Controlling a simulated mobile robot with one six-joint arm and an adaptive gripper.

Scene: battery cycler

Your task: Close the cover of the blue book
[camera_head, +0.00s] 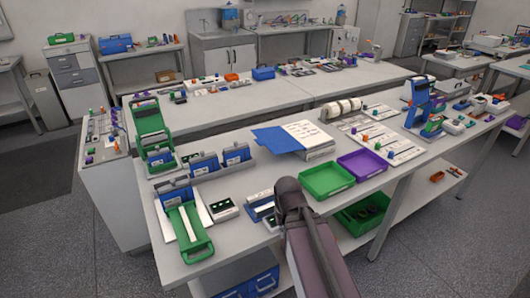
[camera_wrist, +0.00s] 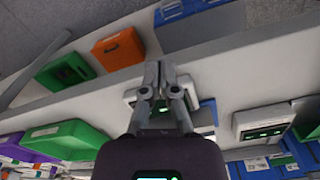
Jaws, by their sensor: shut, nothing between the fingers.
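The blue book (camera_head: 306,138) lies open on the near bench in the head view. Its blue cover (camera_head: 275,141) is spread out to the left, and its white written pages face up. I cannot make out the book in the wrist view. My gripper (camera_wrist: 152,72) shows in the wrist view with its two fingers together and nothing between them. In the head view my arm comes up from the bottom edge, to the front of the book and apart from it, and the fingers are hidden there.
A green tray (camera_head: 325,192) and a purple tray (camera_head: 362,165) stand in front of the book. Blue units (camera_head: 204,163) and green fixtures (camera_head: 183,222) stand to the left. A white roller device (camera_head: 341,108) is behind right. Bins sit on the lower shelf, one orange (camera_wrist: 118,50).

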